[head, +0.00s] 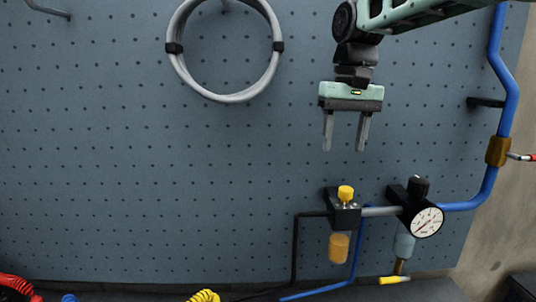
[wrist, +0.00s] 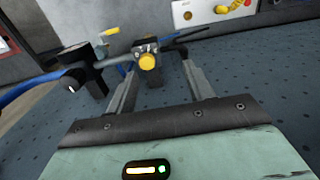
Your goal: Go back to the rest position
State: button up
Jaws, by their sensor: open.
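My gripper (head: 346,132) hangs fingers-down in front of the blue-grey pegboard (head: 120,150) in the head view. Its two grey fingers are apart with nothing between them. It is above the air unit with the yellow knob (head: 346,193), with a clear gap to it. In the wrist view, my gripper (wrist: 160,88) shows its two fingers spread, and the yellow knob (wrist: 149,62) appears beyond and between them, not held.
A white-faced gauge (head: 427,222) and a blue pipe (head: 508,100) with a brass fitting (head: 497,151) are at right. A coiled grey hose (head: 178,70) hangs at upper left. Red (head: 18,284) and yellow (head: 204,296) coils lie along the bottom. The pegboard's middle left is clear.

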jog(key=s+a+f+n+b, duration=0.2)
jog(key=s+a+f+b, duration=0.1)
jog(key=s+f, duration=0.55)
jog(key=s+a+f+n+b, duration=0.2)
jog(key=s+a+f+b, duration=0.1)
jog(key=s+f, duration=0.5)
jog(key=s+d+f+n+b, duration=0.2)
jog(key=s+f+n+b, duration=0.1)
jog(key=s+f, duration=1)
jog(key=shift+s+d+f, duration=0.25)
jog(key=shift+s+f, duration=0.05)
jog(key=shift+f, duration=0.15)
